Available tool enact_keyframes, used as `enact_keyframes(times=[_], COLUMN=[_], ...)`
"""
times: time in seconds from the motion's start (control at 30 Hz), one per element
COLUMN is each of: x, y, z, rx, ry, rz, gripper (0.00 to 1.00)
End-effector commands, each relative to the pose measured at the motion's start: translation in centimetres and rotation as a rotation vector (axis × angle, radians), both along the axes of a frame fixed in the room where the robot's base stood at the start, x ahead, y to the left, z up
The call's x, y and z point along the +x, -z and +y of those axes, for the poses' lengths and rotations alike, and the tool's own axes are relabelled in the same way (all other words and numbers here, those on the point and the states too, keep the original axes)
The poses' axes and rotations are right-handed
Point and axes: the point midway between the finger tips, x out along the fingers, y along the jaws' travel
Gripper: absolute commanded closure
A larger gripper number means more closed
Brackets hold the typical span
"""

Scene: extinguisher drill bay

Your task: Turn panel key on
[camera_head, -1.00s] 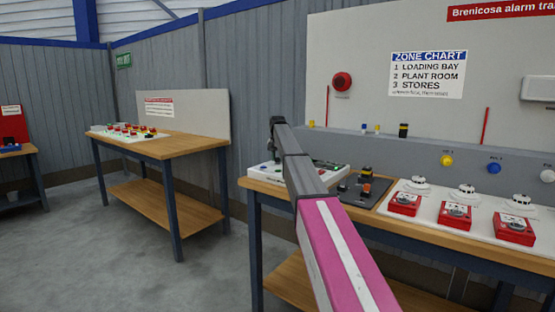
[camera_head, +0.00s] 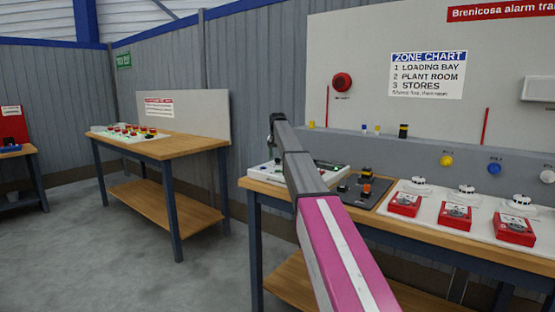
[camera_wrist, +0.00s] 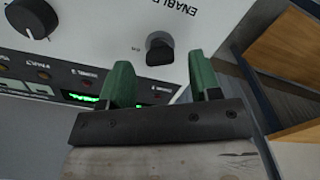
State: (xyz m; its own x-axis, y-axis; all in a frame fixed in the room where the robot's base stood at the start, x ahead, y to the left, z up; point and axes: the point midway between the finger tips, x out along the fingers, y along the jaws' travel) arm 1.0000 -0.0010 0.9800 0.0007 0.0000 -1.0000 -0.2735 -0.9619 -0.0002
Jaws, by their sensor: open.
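The white alarm panel (camera_head: 333,173) lies on the wooden bench at the centre of the head view, partly hidden behind my arm. In the wrist view its pale face (camera_wrist: 100,30) fills the upper left, with the letters "ENABLE" at the top. A small dark key switch (camera_wrist: 159,48) sits below that lettering. My gripper (camera_wrist: 157,78) has two green fingers, apart and empty, just below the key switch in the picture. The key switch lies between the fingers' lines, and I cannot tell whether they touch it. In the head view my gripper (camera_head: 276,150) is small and partly hidden.
A larger black knob (camera_wrist: 31,18) is at the panel's upper left, above a strip with green displays (camera_wrist: 82,101). Beside the panel is a dark plate (camera_head: 362,190) with switches. Red call points (camera_head: 456,215) stand farther right. Another bench (camera_head: 165,148) is at left, with open floor before it.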

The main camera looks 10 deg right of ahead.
Motion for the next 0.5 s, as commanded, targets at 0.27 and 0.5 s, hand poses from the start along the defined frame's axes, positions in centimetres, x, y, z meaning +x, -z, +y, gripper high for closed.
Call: enact_keyframes(times=[0.27,0.5], x=[0.1,0.1], y=[-5.2,-8.5], z=[0.0,0.0], rx=[0.000,0.000], ry=[0.000,0.001], rz=[-0.001,0.000], gripper=[0.43,0.43])
